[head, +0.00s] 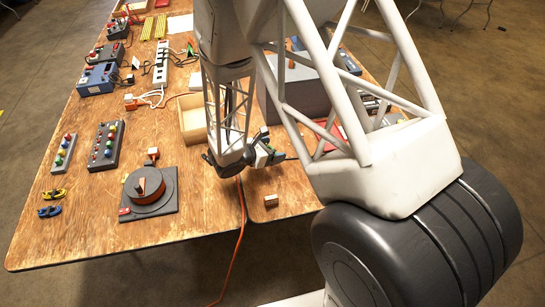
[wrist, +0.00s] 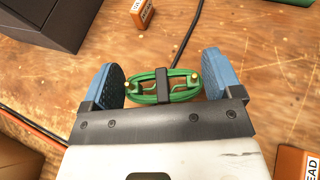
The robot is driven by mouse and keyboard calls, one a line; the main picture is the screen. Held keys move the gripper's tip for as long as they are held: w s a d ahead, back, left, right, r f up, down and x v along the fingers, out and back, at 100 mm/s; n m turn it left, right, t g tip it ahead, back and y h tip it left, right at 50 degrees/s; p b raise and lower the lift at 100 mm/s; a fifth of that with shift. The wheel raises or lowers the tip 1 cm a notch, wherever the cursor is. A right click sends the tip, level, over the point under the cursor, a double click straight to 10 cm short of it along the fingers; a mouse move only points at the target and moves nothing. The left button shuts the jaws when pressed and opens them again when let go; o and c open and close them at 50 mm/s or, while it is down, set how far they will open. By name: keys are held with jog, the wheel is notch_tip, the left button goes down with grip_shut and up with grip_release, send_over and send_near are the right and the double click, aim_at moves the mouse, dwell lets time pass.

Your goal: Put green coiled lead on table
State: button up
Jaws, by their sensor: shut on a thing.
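The green coiled lead (wrist: 163,87), bound by a black band in its middle, sits between the two blue finger pads of my gripper (wrist: 164,86) in the wrist view. My gripper is shut on it. In the head view my gripper (head: 266,153) is over the right part of the wooden table (head: 95,235), near the front; the lead is small and mostly hidden there. In the wrist view the table surface (wrist: 235,50) lies beyond the lead. How far the lead is above the wood is hard to tell.
A small block (head: 271,201) stands near the front edge. A wooden tray (head: 192,119) is behind.

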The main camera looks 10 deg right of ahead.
jog(key=shift+f, duration=0.2)
jog(key=shift+f, duration=2)
jog(key=shift+f, duration=0.15)
jog(key=o, duration=0.8)
jog(key=shift+c, duration=0.2)
jog(key=shift+r, duration=0.2)
jog(key=shift+v, duration=6)
jog(key=shift+r, duration=0.1)
